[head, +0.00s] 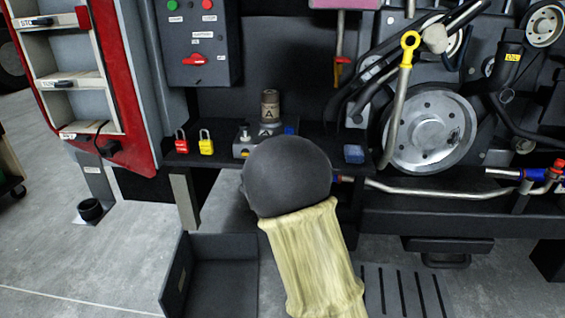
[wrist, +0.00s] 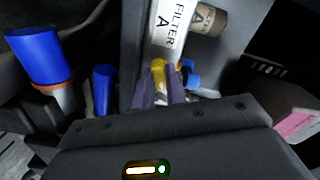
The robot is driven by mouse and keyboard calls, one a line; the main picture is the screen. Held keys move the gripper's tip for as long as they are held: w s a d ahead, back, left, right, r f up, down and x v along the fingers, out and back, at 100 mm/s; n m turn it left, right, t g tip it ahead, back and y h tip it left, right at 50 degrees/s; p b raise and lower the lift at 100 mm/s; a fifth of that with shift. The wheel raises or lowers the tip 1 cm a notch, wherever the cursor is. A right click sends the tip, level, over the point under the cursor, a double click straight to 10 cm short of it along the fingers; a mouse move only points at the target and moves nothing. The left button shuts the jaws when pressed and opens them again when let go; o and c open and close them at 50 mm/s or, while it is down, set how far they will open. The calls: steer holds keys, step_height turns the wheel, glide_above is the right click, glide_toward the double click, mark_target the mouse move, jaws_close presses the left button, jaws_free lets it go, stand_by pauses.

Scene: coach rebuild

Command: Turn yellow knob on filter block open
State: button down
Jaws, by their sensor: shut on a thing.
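The filter block (wrist: 172,30) carries a white "FILTER A" label at the top of the wrist view. A tan canister marked A (wrist: 209,19) stands beside the label. My gripper (wrist: 160,84) is at the yellow knob (wrist: 158,66), with its two purple-grey fingers closed on it; only part of the knob shows between and beyond them. In the head view the grey filter block (head: 243,146) sits on the dark shelf with the canister (head: 269,106) upright on it. There my own arm hides the gripper and the yellow knob.
In the wrist view a blue fitting (wrist: 191,73) is close right of the knob. Blue caps (wrist: 104,88) stand to the left. In the head view red (head: 181,143) and yellow (head: 206,143) padlocks stand left of the block. A blue piece (head: 353,154) lies right.

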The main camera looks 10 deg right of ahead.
steer(key=shift+w+a+r+m+b, duration=0.1)
steer(key=shift+r+m+b, duration=0.05)
steer(key=shift+m+b, duration=2.55)
steer(key=shift+r+b, duration=0.1)
steer(key=shift+b, duration=0.35)
steer(key=c, duration=1.2)
jaws_free()
steer(key=shift+c, duration=0.2)
steer(key=shift+f, duration=0.2)
steer(key=shift+f, duration=0.3)
steer(key=b+v, duration=0.2)
steer(key=v, duration=0.7)
steer(key=shift+r, duration=0.3)
